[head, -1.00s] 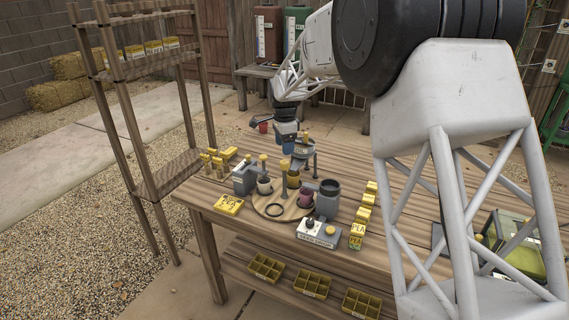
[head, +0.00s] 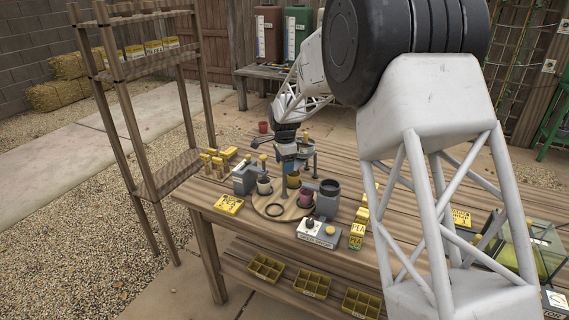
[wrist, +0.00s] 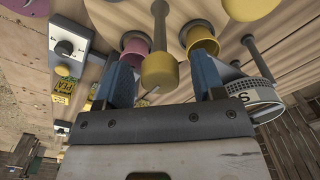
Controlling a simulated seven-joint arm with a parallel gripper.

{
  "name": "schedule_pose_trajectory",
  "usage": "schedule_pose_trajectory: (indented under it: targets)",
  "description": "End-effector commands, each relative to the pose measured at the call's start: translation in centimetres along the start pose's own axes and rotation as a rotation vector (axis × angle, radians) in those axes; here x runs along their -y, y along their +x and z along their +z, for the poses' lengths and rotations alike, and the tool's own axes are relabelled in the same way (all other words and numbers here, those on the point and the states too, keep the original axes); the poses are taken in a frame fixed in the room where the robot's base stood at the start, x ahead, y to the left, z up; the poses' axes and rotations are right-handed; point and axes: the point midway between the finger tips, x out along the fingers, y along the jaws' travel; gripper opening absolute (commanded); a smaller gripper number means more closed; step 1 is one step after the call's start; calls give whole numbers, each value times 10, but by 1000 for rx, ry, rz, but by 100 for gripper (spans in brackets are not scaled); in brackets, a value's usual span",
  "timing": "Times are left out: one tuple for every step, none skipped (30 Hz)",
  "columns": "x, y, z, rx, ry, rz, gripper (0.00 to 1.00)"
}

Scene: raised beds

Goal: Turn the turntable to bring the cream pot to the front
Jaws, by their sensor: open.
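The round wooden turntable (head: 272,212) lies on the workbench and bears several pots. The cream pot (head: 264,187) stands at its left side in the head view. A yellow pot (head: 294,181) stands toward its back and a dark pink pot (head: 305,200) at its right. My gripper (head: 287,160) is over the turntable, pointing down. In the wrist view its two blue fingers are apart, with a yellow-knobbed post (wrist: 158,70) showing between them. I cannot tell whether they touch it. The pink pot (wrist: 132,47) and yellow pot (wrist: 201,40) appear beyond the fingers.
A grey canister (head: 328,199) stands at the turntable's right edge, and a control box (head: 317,232) at its front right. A grey block (head: 244,178) is close by on the left. A sieve (wrist: 256,100) is near the right finger in the wrist view. Yellow boxes surround the area.

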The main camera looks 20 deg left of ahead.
Motion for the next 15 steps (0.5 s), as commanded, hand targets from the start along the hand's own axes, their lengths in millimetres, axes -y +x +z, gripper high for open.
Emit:
schedule_pose_trajectory:
  targets:
    - [0,0,0,0,0,0,63]
    - [0,0,0,0,0,0,63]
    - [0,0,0,0,0,0,63]
    - [0,0,0,0,0,0,63]
    - [0,0,0,0,0,0,58]
    - [0,0,0,0,0,0,52]
    - [0,0,0,0,0,0,47]
    - [0,0,0,0,0,0,43]
    - [0,0,0,0,0,0,36]
    - [0,0,0,0,0,0,32]
    - [0,0,0,0,0,0,27]
    - [0,0,0,0,0,0,21]
    - [0,0,0,0,0,0,17]
    - [0,0,0,0,0,0,13]
    - [0,0,0,0,0,0,13]
